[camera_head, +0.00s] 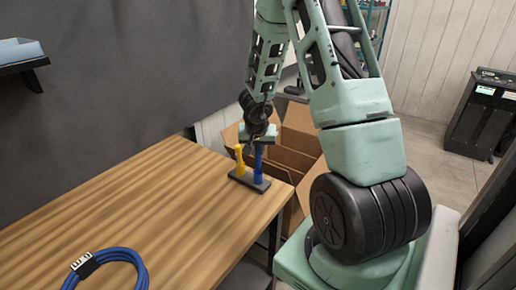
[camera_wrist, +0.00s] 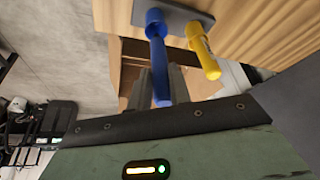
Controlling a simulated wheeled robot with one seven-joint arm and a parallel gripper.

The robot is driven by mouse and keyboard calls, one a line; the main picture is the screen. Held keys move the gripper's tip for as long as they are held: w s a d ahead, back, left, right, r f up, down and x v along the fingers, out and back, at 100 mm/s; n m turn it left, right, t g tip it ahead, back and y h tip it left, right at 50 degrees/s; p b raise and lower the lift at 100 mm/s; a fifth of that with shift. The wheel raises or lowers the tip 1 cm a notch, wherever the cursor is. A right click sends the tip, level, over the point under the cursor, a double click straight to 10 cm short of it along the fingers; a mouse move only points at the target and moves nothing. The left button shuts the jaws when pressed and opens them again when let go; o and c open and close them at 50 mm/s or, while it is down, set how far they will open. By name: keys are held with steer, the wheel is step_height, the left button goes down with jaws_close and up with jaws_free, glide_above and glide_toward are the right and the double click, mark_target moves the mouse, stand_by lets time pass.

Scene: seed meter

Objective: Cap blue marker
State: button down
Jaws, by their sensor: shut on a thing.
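A dark grey holder (camera_head: 263,184) sits near the far right corner of the wooden table, and it also shows in the wrist view (camera_wrist: 184,16). A blue marker (camera_head: 258,165) stands upright over the holder, with a wider lower part and a slimmer upper part. In the wrist view the blue marker (camera_wrist: 159,60) runs between my fingers. My gripper (camera_wrist: 161,82) is shut on its slim upper part. In the head view my gripper (camera_head: 258,142) is directly above the holder. I cannot tell whether the slim part is fully seated in the wide part.
A yellow marker (camera_head: 240,160) stands in the holder just left of the blue one, close to my gripper. A coiled blue cable (camera_head: 118,254) lies at the table's front. An open cardboard box (camera_head: 300,130) is beyond the table. The table's middle (camera_head: 150,200) is clear.

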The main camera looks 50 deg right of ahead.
mark_target(258, 161)
steer(key=shift+f, duration=0.2)
stand_by(0.3)
steer(key=shift+f+b, duration=0.35)
steer(key=shift+f, duration=0.1)
steer(key=shift+f, duration=0.25)
steer(key=shift+f+b, duration=0.25)
steer(key=shift+b, duration=0.05)
steer(key=shift+f, duration=0.2)
stand_by(0.5)
steer(key=shift+f+b, duration=0.3)
steer(key=shift+f+b, duration=0.6)
steer(key=shift+f, duration=0.1)
stand_by(1.1)
